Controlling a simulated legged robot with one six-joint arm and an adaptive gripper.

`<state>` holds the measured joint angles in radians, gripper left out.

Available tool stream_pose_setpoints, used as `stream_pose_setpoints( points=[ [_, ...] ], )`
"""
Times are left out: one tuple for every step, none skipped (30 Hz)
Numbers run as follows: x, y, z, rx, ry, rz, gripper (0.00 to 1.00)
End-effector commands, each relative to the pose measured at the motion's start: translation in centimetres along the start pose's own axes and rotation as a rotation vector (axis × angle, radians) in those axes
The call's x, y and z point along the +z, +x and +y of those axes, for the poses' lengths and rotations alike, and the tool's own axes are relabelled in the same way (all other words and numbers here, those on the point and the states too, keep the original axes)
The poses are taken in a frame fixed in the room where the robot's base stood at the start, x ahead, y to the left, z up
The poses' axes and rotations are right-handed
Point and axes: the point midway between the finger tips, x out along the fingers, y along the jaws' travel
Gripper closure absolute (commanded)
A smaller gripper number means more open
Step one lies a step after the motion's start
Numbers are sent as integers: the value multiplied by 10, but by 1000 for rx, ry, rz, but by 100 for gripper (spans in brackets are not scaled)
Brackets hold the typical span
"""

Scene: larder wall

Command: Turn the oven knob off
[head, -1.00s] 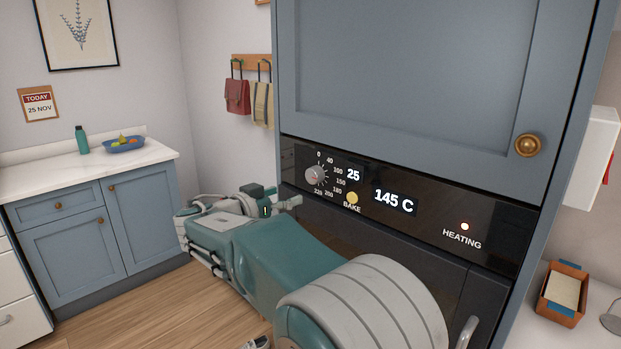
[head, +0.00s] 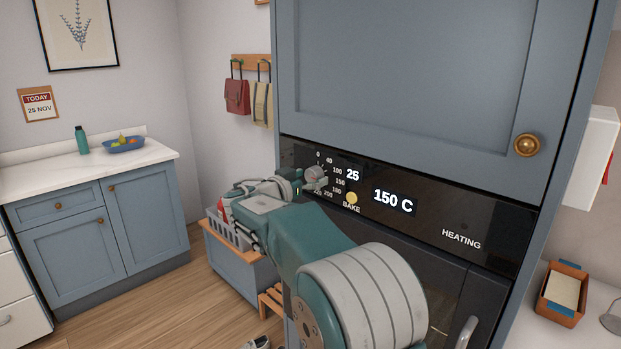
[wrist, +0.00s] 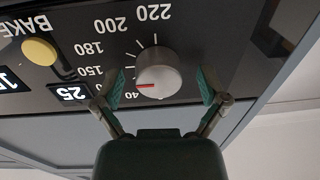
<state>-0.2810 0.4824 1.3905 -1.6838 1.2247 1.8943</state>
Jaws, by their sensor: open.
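The round grey oven knob (head: 316,178) sits at the left end of the black control panel (head: 432,219). In the wrist view the knob (wrist: 160,72) shows a red pointer line aimed left, towards the low-to-middle numbers; the left finger hides part of the scale. My gripper (wrist: 161,86) is open, with one finger on each side of the knob and a visible gap on both sides. In the head view my gripper (head: 299,180) is at the knob's left, its fingers partly hidden.
A yellow BAKE button (head: 351,198) is right of the knob, below a display reading 25. A blue cabinet door with a brass knob (head: 527,144) is above the panel. Floor at left is clear.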

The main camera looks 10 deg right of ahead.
Motion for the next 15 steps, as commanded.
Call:
stream_pose_setpoints(
  points=[
    [0, 1, 0, 0, 0, 0, 8],
    [0, 1, 0, 0, 0, 0, 8],
    [0, 1, 0, 0, 0, 0, 8],
    [0, 1, 0, 0, -1, 0, 8],
    [0, 1, 0, 0, -1, 0, 8],
    [0, 1, 0, 0, -1, 0, 8],
    [0, 1, 0, 0, -1, 0, 12],
    [0, 1, 0, 0, -1, 0, 25],
    [0, 1, 0, 0, -1, 0, 43],
    [0, 1, 0, 0, -1, 0, 57],
    [0, 1, 0, 0, -1, 0, 70],
    [0, 1, 0, 0, -1, 0, 88],
    [0, 1, 0, 0, -1, 0, 91],
    [0, 1, 0, -1, -1, 0, 91],
    [0, 1, 0, -1, -1, 0, 91]
  ],
)
